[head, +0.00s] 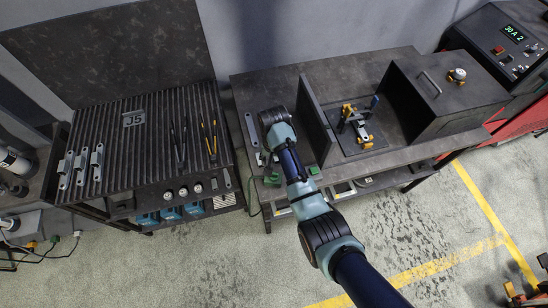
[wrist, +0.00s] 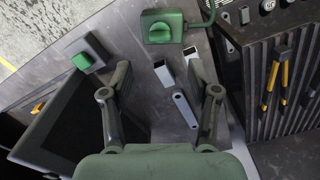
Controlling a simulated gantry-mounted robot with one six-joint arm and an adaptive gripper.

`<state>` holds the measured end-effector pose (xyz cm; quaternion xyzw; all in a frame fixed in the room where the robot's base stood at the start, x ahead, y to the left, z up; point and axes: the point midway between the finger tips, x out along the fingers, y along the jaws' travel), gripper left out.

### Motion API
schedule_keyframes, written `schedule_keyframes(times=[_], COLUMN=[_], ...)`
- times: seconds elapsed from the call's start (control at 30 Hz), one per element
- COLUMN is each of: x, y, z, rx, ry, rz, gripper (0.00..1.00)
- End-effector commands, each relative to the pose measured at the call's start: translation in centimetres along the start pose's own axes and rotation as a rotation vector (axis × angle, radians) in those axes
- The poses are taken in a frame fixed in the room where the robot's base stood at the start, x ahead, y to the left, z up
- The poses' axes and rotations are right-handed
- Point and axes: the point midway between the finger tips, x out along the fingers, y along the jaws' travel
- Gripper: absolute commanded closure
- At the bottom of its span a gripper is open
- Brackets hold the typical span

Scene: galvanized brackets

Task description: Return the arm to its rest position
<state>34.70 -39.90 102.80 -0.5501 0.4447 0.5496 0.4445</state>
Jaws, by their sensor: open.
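My arm (head: 291,165) reaches from the lower right over the left end of the grey workbench (head: 282,85). In the wrist view my gripper (wrist: 158,68) is open, its two dark fingers wide apart with nothing held between them. A galvanized metal piece (wrist: 183,108) lies on the bench top below, between the fingers in the picture and apart from them. Small light square-ended pieces (wrist: 163,74) show just beyond it. In the head view the fingers are mostly hidden by the wrist. A grey metal strip (head: 251,130) lies on the bench just left of my wrist.
An upright divider (head: 316,118) stands close right of my arm. Beyond it are a fixture (head: 356,127) and a dark handled box (head: 445,95). A green knob box (wrist: 162,27) sits near the bench edge. A ribbed table (head: 150,150) at left holds several brackets (head: 80,165) and pliers (head: 210,138).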

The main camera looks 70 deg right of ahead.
Motion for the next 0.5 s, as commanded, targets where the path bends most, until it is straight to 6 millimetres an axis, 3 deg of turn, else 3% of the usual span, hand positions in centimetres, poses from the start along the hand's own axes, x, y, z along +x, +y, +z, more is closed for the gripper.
schedule_keyframes(times=[0.2,0.5], x=[-2.3,-2.4], y=[0.0,0.0], z=[0.0,0.0], rx=[0.000,0.000], ry=[0.001,0.000], rz=[0.000,0.000], gripper=[0.40,0.40])
